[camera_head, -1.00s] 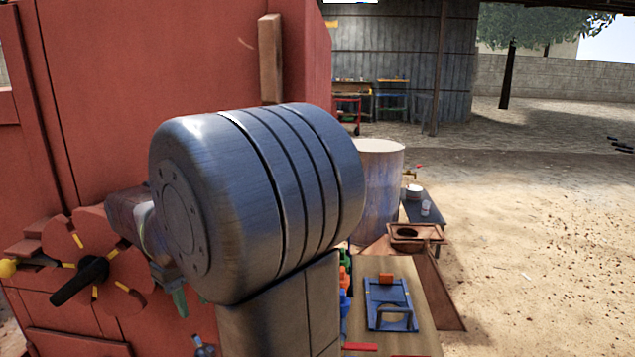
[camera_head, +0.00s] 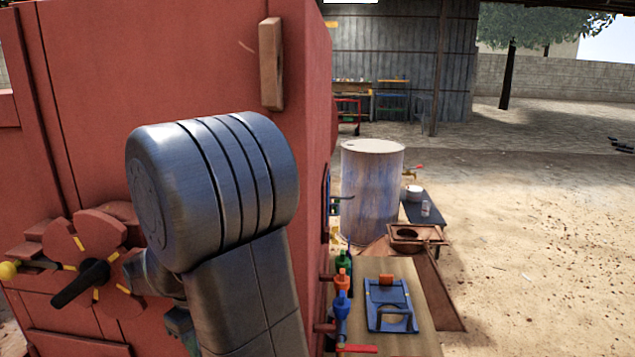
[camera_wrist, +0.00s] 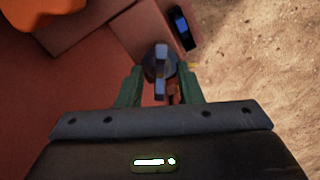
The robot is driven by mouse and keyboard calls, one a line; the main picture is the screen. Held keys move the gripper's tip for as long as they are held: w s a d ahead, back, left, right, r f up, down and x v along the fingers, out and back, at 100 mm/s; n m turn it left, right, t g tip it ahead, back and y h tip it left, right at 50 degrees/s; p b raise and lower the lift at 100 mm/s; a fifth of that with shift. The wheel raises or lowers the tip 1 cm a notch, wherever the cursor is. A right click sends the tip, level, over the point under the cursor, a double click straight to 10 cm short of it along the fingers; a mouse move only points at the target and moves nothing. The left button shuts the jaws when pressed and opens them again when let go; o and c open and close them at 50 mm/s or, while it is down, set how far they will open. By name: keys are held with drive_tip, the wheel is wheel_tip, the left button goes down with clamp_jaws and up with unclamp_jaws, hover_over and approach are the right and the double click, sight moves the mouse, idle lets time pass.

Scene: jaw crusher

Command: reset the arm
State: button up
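My gripper shows in the camera_wrist view (camera_wrist: 160,88), its two green fingers standing well apart.
A red wheel with yellow marks and a black handle (camera_head: 80,284) is on the machine at left. Several coloured bottles (camera_head: 342,290) and a blue frame (camera_head: 388,305) stand on a wooden table (camera_head: 425,345) at right. A drum (camera_head: 372,195) stands behind. Sandy ground at right is open.

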drive_tip(key=n, duration=0.4)
drive_tip(key=shift+n, duration=2.3)
